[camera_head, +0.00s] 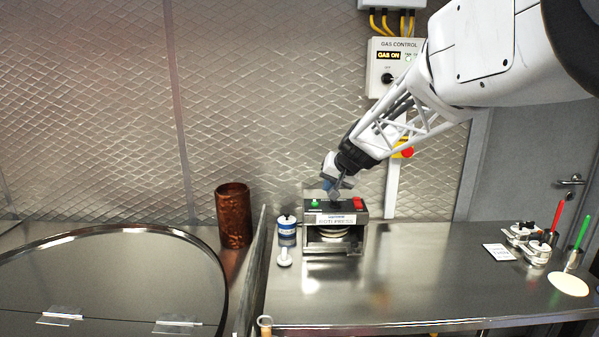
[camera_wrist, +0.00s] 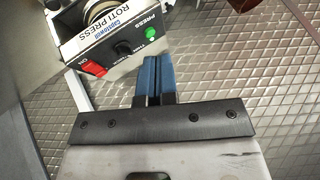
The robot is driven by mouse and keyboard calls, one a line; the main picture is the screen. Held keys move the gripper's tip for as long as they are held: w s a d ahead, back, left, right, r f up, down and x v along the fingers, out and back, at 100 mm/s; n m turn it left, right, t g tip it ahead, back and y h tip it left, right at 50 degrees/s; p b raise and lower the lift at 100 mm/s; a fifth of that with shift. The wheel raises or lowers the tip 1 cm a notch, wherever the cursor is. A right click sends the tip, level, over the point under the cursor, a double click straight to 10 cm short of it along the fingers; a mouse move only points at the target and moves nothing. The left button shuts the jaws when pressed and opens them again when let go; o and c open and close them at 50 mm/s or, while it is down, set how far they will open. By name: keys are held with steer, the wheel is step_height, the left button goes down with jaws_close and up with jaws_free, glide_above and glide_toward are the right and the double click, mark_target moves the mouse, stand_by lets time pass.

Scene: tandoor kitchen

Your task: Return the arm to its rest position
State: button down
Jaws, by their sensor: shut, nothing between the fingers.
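My gripper (camera_head: 331,186) hangs at the end of my white arm, which reaches in from the upper right. Its fingertips are close to the top of the roti press (camera_head: 335,244) on the steel counter; I cannot tell whether they touch it. The wrist view shows the two blue fingers of my gripper (camera_wrist: 153,60) closed together with nothing between them. The roti press also shows in the wrist view (camera_wrist: 100,48), with a red switch marked ON, a black knob and a green button marked PRESS.
A copper cylinder (camera_head: 234,215) and a blue-and-white can (camera_head: 286,229) stand left of the press. A gas control box (camera_head: 392,67) is on the wall behind my arm. Small metal pots (camera_head: 537,248) and a pale disc (camera_head: 569,283) are at the right. The mid-right counter (camera_head: 430,265) is clear.

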steer(key=s+d+f+g+h, duration=0.1)
steer(key=s+d+f, duration=0.1)
steer(key=s, duration=1.3)
steer(key=s+d+f+g+h, duration=0.1)
steer(key=s+d, duration=0.3)
steer(key=s, duration=1.2)
steer(key=s+d+f+g+h, duration=0.1)
steer(key=s+d+f+h, duration=0.1)
steer(key=s, duration=1.4)
steer(key=shift+s+d+f+n+g+h, duration=0.3)
steer(key=shift+d+f+n+h, duration=0.1)
steer(key=shift+d+f, duration=0.55)
steer(key=shift+d+r, duration=0.1)
